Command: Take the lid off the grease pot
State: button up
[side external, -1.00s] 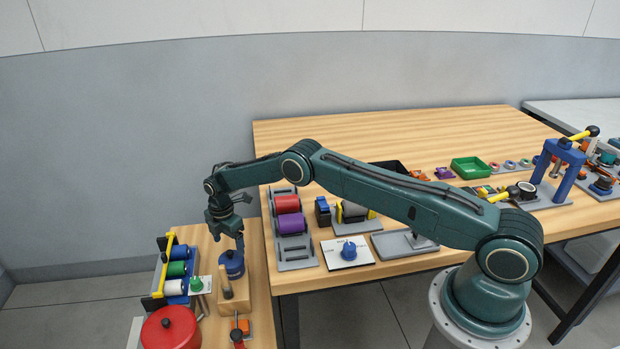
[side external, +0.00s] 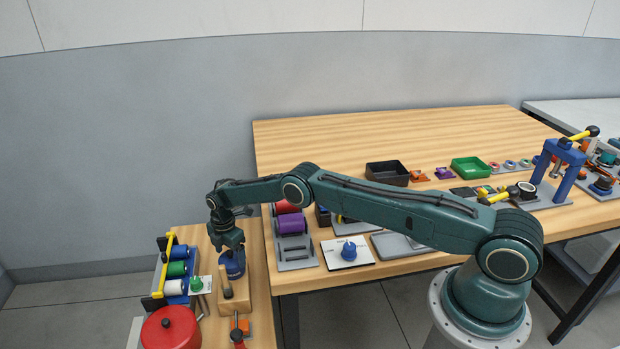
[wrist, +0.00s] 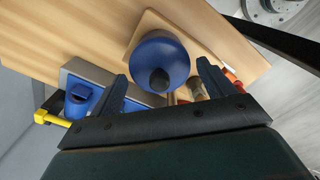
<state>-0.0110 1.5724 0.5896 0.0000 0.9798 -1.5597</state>
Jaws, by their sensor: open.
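A blue round pot (side external: 233,270) stands on a wooden block on the small side table; its domed blue top with a dark knob (wrist: 159,79) shows in the wrist view. I take it for the grease pot. My gripper (side external: 232,248) points down right over it, hiding part of the pot in the side view. In the wrist view my gripper (wrist: 162,72) is open, one finger to each side of the knob, holding nothing. Whether the fingers touch the lid cannot be told.
A red lidded pot (side external: 171,330) stands at the front left of the side table. A rack of coloured rollers (side external: 176,270) and a green knob (side external: 196,285) are left of the blue pot. A wooden-handled tool (side external: 227,288) is close in front of it. The larger workbench (side external: 330,130) is to the right.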

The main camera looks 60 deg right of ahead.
aim_at(229, 251)
jog(key=c, duration=1.3)
jog(key=shift+f, duration=0.1)
jog(key=shift+s, duration=0.1)
jog(key=shift+r, duration=0.4)
grip_shut()
notch_tip(229, 251, up, 20)
jog(key=shift+f, duration=0.25)
